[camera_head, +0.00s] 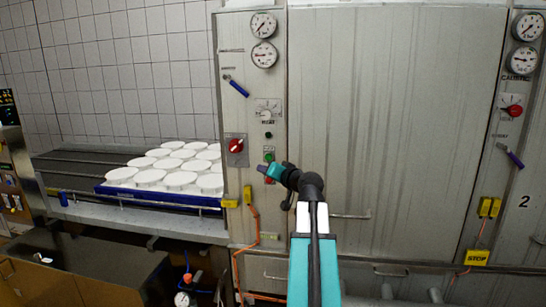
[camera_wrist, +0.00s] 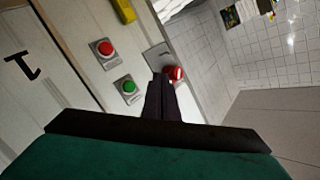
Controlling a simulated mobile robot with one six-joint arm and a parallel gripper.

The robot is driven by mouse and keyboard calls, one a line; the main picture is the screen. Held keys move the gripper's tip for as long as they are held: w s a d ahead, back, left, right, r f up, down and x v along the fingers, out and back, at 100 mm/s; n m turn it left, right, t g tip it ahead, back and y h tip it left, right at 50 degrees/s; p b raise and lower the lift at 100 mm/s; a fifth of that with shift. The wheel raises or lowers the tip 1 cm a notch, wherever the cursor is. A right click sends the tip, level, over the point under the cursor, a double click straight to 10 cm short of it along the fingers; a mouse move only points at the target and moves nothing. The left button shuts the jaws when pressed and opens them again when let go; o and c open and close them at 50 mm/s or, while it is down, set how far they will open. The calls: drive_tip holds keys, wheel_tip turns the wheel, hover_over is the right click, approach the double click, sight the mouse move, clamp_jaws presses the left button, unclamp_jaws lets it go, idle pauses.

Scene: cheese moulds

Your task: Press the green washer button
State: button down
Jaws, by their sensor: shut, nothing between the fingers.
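The green button (camera_head: 269,156) sits on the washer's grey front panel, with a red button (camera_head: 268,181) below it, mostly hidden by my gripper. In the wrist view the green button (camera_wrist: 128,87) and the red button (camera_wrist: 105,48) show clearly on their square plates. My gripper (camera_head: 262,168) is shut and empty, in front of the panel just below the green button as seen from the head. In the wrist view its fingertips (camera_wrist: 161,78) appear to the right of the green button, with a visible gap between them in the picture.
A red rotary switch (camera_head: 236,146) is left of the buttons; it shows beyond my fingertips in the wrist view (camera_wrist: 175,73). Yellow boxes (camera_head: 247,195) sit lower on the panel. A blue tray (camera_head: 160,198) of white moulds stands on the conveyor at left.

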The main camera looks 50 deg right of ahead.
sight(269, 157)
drive_tip(key=w+d, duration=0.4)
drive_tip(key=d, duration=0.3)
drive_tip(key=shift+w+d+b, duration=0.25)
drive_tip(key=shift+w+b, duration=0.1)
drive_tip(key=shift+b, duration=0.1)
drive_tip(key=shift+w+d+f, duration=0.1)
drive_tip(key=shift+w+d, duration=0.05)
idle(2.1)
drive_tip(key=shift+w+d+b, duration=0.2)
drive_tip(key=shift+b, duration=0.3)
